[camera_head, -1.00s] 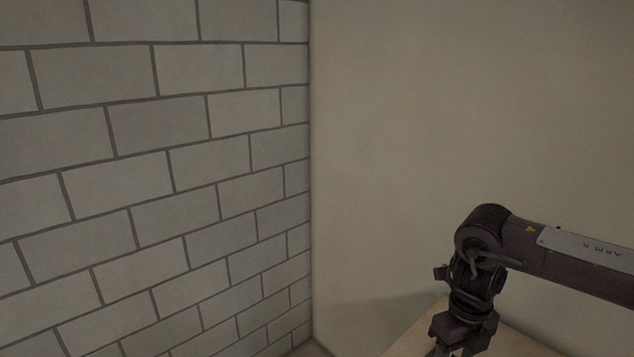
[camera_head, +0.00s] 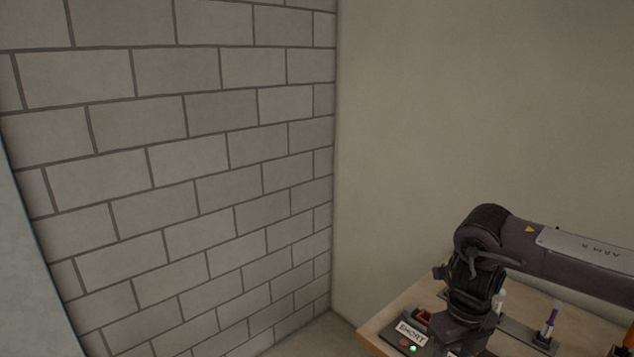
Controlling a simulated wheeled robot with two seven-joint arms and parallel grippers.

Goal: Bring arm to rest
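My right arm (camera_head: 560,250) comes in from the right edge in the head view. It bends down at a dark wrist joint (camera_head: 478,270) over the corner of a wooden table (camera_head: 388,318). The gripper at its end is mostly cut off by the bottom edge of the picture, so its fingertips are hidden. My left arm and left gripper are not in view.
On the table are a dark box with a white label (camera_head: 411,333) and a lit green light (camera_head: 413,348), a purple-and-white tube (camera_head: 550,320) and a small white bottle (camera_head: 499,300). A block wall (camera_head: 180,170) and plain wall (camera_head: 480,110) meet behind.

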